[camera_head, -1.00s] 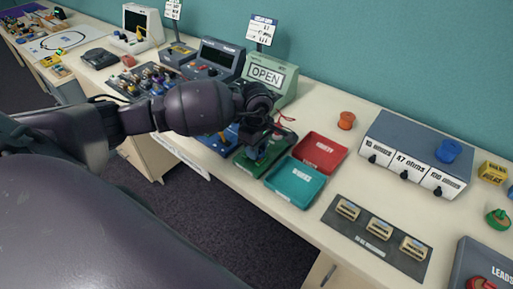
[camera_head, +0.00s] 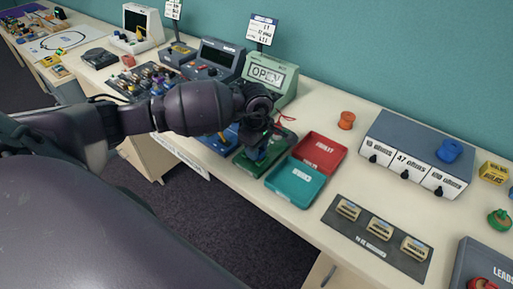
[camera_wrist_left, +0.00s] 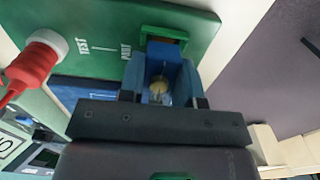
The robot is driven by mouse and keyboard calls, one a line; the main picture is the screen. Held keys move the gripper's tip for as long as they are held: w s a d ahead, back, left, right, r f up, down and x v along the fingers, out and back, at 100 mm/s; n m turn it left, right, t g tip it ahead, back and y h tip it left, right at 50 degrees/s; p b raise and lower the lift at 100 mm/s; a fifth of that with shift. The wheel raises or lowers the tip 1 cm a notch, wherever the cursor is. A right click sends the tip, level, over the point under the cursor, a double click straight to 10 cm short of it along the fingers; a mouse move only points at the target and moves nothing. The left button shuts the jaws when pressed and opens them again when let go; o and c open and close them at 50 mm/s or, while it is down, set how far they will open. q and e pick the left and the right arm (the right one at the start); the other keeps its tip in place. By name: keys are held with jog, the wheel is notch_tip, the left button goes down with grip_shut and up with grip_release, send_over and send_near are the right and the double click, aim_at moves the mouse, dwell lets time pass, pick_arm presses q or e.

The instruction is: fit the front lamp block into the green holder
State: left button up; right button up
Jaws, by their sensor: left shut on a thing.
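My left gripper (camera_head: 256,146) is shut on the blue lamp block (camera_wrist_left: 174,68), which has a small clear bulb in it. In the left wrist view the block sits between the fingers of the gripper (camera_wrist_left: 163,98). The green holder (camera_wrist_left: 165,34) is on the green test board (camera_wrist_left: 105,20), right beyond the block's far end. The block overlaps the holder's near side in this view, and I cannot tell whether they touch. In the head view the gripper is over the green board (camera_head: 246,164) and hides most of the holder. My right gripper is in neither view.
A red plug (camera_wrist_left: 40,58) with its lead stands on the green board. A red tray (camera_head: 320,152) and a teal tray (camera_head: 296,181) lie just right of the board. A green meter reading OPEN (camera_head: 268,76) stands behind, and a blue board (camera_head: 218,140) is at left.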

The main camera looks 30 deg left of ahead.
pick_arm(q)
jog(key=shift+f, duration=0.2)
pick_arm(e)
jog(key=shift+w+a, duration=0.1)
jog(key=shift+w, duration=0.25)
pick_arm(q)
jog(key=shift+f, duration=0.1)
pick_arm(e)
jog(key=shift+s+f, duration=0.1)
pick_arm(q)
jog(key=o, duration=1)
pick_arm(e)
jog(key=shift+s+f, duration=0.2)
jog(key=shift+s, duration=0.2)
pick_arm(q)
jog(key=o, duration=0.5)
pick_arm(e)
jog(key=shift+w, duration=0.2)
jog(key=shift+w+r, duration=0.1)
